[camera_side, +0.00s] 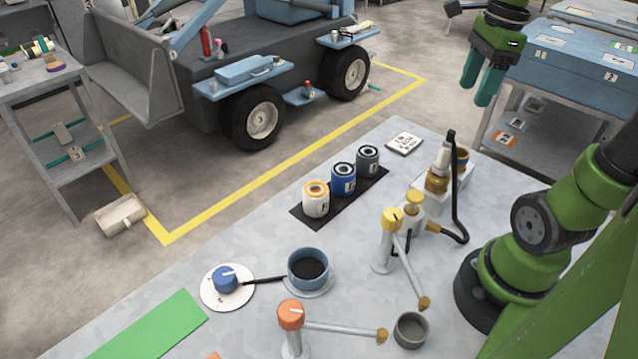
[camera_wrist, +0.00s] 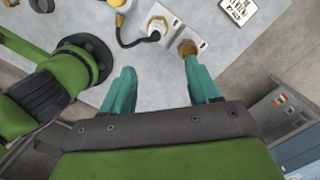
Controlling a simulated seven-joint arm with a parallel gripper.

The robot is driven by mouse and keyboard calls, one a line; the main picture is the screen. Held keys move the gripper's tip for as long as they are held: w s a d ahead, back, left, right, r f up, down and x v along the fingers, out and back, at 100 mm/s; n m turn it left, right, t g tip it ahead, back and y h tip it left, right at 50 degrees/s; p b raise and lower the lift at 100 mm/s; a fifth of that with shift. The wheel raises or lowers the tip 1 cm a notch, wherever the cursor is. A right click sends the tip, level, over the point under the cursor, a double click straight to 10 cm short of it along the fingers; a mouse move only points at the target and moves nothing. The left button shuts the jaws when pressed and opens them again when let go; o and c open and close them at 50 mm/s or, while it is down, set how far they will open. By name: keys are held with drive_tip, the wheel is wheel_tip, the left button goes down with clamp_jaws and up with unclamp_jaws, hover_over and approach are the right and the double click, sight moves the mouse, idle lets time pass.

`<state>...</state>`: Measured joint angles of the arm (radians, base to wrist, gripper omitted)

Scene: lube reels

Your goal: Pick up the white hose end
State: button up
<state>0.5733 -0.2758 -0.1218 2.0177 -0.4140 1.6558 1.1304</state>
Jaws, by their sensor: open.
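The white hose end (camera_side: 442,157) stands upright on a brass fitting (camera_side: 437,181) on a pale block at the right of the bench. A black hose (camera_side: 455,190) arches from its top and runs down to a brass elbow beside a yellow-topped part. In the wrist view the hose (camera_wrist: 133,41) shows near the top; the white part by its end (camera_wrist: 158,22) is small, seen from above.
A brass-topped port (camera_side: 461,156) stands close behind the hose end. A yellow-topped post with a lever (camera_side: 389,240) stands in front. Three cans (camera_side: 343,179) stand on a dark mat to the left. A blue cabinet (camera_side: 570,60) stands beside my gripper.

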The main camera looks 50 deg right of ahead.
hover_over(438, 170)
drive_tip(key=d, duration=0.2)
drive_tip(key=f, duration=1.1)
drive_tip(key=shift+s+d+f, duration=0.15)
drive_tip(key=shift+s+f, duration=0.15)
drive_tip(key=f, duration=0.3)
drive_tip(key=a+f, duration=0.1)
drive_tip(key=f, duration=0.1)
drive_tip(key=shift+w, duration=0.3)
clamp_jaws()
